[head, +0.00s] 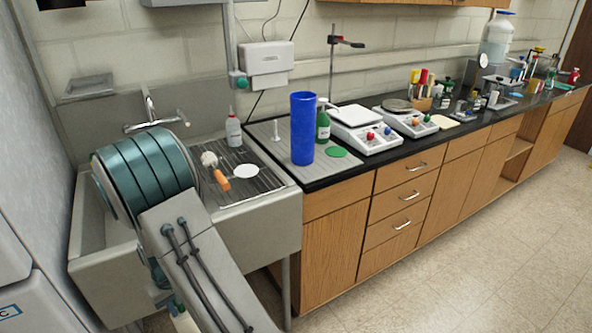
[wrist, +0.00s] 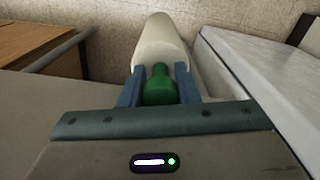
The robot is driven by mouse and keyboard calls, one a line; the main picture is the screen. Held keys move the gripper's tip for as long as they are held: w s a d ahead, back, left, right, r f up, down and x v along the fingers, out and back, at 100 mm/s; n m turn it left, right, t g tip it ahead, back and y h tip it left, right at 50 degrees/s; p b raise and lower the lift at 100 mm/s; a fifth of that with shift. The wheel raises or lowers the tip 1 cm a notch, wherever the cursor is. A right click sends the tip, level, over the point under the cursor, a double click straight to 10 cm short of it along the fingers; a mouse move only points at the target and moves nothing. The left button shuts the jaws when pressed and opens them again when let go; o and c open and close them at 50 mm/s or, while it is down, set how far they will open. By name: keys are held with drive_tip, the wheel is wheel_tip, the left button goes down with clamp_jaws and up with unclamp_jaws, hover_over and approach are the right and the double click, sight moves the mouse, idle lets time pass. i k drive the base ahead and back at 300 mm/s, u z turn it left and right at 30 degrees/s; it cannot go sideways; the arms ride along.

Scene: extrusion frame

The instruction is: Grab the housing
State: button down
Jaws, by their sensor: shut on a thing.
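My gripper (wrist: 158,82) is shut on a green neck (wrist: 158,86) at the end of a pale, cream cylinder (wrist: 162,44). The neck lies between the two blue fingers, and the cylinder extends away beyond them. In the head view the cylinder shows only in part (head: 185,322), low beside the sink front, with my arm hiding much of the gripper. A tall blue cylinder (head: 303,128) stands upright on the counter end, apart from my gripper. I cannot tell from its looks which cylinder is the housing.
A grey sink (head: 88,225) with a ribbed drainboard (head: 262,183) stands behind my arm. A white bottle (head: 233,130), an orange-handled brush (head: 220,178) and a green bottle (head: 323,122) stand or lie nearby. A white cabinet (head: 30,220) bounds the left. Open floor (head: 470,240) lies right.

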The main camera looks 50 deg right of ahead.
sight(302, 104)
drive_tip(key=z, duration=0.5)
drive_tip(key=k, duration=1.1)
drive_tip(key=z, duration=1.45)
drive_tip(key=i, duration=1.65)
drive_tip(key=u, duration=0.7)
